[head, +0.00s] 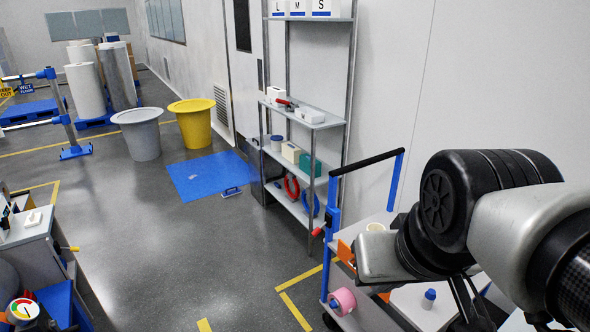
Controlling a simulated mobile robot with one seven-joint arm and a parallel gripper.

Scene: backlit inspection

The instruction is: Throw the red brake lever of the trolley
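The trolley stands at the lower right, with blue posts (331,240) and a black push handle (367,162). Its red brake lever (318,231) sticks out to the left from the near blue post, below the handle. My arm reaches in from the right over the trolley and hides much of its top and far side. The grey end part of my arm is to the right of the lever and apart from it. I cannot make out my gripper's fingertips or whether they hold anything.
The trolley carries a pink tape roll (342,301) and a small blue-capped bottle (428,299). A grey shelf rack (313,121) stands behind it. A blue mat (208,174) and yellow bin (192,122) are further left. A workbench (32,250) is at far left; floor between is clear.

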